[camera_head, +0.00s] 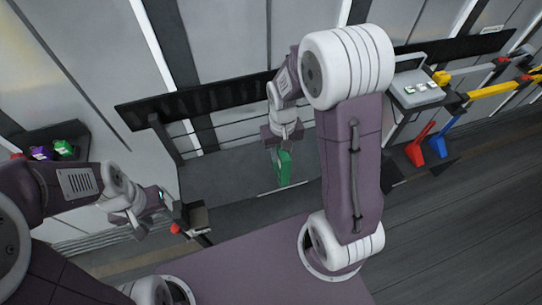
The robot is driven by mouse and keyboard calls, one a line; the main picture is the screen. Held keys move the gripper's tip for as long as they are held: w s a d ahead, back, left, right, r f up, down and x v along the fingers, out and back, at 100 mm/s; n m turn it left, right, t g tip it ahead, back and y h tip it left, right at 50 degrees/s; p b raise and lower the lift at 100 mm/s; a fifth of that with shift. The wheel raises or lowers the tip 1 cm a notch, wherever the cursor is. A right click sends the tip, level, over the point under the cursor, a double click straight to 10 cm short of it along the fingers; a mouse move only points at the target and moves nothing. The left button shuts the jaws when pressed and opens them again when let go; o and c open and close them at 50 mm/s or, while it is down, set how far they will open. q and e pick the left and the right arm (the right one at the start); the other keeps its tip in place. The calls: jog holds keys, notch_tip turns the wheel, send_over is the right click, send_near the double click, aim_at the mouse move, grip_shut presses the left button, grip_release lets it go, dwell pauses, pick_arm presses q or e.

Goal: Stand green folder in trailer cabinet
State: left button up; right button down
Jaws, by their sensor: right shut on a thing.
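The green folder (285,170) hangs upright below my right gripper (279,150) in the middle of the view. My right gripper is shut on its upper part. The folder is above a grey, low-sided recess or surface (225,180) with thin rails at its back; I cannot tell whether it touches that surface or whether this is the trailer cabinet. My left gripper (176,208) is at the lower left, beside a small dark part with a red end (176,229). Its fingers are too small and unclear to tell their opening.
A dark shelf (50,136) at the left holds small purple, green and red things. At the right stand a grey box with a handle (415,88), red and blue pieces (436,140) and yellow bars (490,90). The dark floor at the lower right (460,230) is clear.

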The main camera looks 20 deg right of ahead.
jog(key=w+a+f, duration=0.2)
jog(key=w+f, duration=0.3)
jog(key=f, duration=0.2)
jog(key=shift+w+f, duration=0.3)
jog(key=shift+w, duration=0.1)
jog(key=shift+f, duration=0.1)
jog(key=c, duration=1.1)
grip_release()
